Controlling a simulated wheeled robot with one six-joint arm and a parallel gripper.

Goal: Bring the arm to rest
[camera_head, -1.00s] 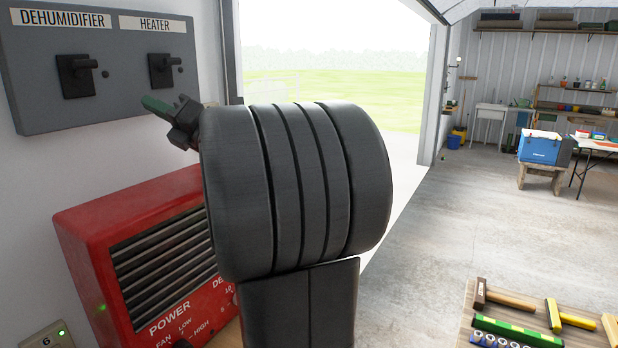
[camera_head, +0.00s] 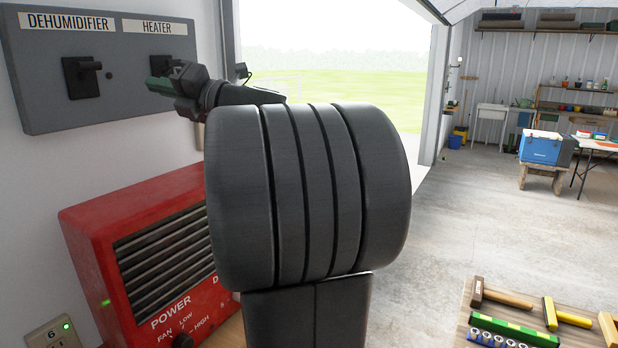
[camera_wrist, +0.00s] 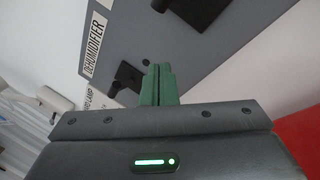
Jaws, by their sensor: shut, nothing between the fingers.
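My gripper (camera_head: 158,84) shows past the dark bulk of my own arm, in front of the grey switch panel (camera_head: 40,112). In the wrist view its green fingers (camera_wrist: 157,84) are together with nothing between them. The panel carries a black switch labelled DEHUMIDIFIER (camera_head: 82,76) and one labelled HEATER, which my gripper and wrist partly cover. In the wrist view the panel (camera_wrist: 190,55) lies beyond the fingertips, and a black switch (camera_wrist: 127,77) is just left of them. I cannot tell whether the fingers touch the panel.
A red heater (camera_head: 85,262) stands below the panel, with an outlet plate (camera_head: 52,338) at lower left. A board with hammers (camera_head: 505,297) lies at lower right. A blue cooler (camera_head: 540,148) sits on a stool farther back. The concrete floor between is open.

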